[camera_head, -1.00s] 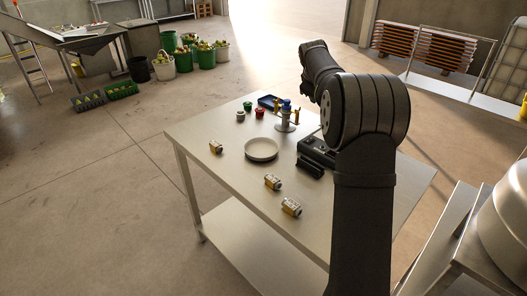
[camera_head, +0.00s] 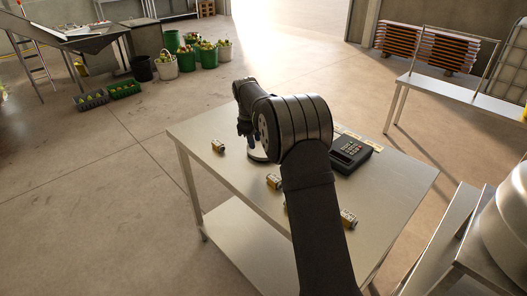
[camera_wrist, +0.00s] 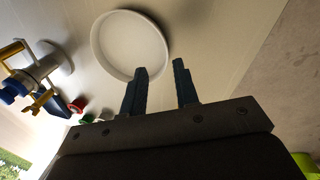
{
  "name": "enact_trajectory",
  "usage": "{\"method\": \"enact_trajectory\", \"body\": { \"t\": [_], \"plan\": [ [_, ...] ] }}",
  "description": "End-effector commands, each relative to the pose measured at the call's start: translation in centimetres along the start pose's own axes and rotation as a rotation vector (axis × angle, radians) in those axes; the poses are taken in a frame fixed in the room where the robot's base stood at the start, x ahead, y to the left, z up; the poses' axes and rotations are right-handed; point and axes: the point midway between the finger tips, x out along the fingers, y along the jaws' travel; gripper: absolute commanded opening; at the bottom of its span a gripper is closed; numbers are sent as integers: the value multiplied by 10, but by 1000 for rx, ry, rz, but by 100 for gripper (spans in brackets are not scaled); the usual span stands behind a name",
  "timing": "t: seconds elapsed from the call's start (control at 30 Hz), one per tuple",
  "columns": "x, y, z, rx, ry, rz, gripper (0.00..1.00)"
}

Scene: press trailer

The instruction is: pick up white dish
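The white dish (camera_wrist: 129,44) is a round, shallow dish lying on the metal table, fully seen at the top of the wrist view apart from its lower right rim near a finger. In the head view only a sliver of it (camera_head: 257,156) shows beneath my arm. My gripper (camera_wrist: 160,66) is open and empty, its two dark fingers apart. In the wrist view the left fingertip overlaps the dish's lower right rim and the right one lies outside it. Whether either touches the dish cannot be told.
A black keypad device (camera_head: 350,152) stands to the right. In the wrist view, a stand with blue and yellow parts (camera_wrist: 40,70) and a red item (camera_wrist: 78,102) are left of the gripper.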

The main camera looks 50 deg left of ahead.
Motion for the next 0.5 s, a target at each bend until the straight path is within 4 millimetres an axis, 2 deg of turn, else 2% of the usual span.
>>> {"method": "enact_trajectory", "body": {
  "t": [0.1, 0.37, 0.5],
  "plan": [
    [16, 0, 0, 0, -1, -1, 28],
    [30, -1, 1, 1, 0, 1, 28],
    [50, -5, 4, 0, -2, -1, 28]
  ]
}}
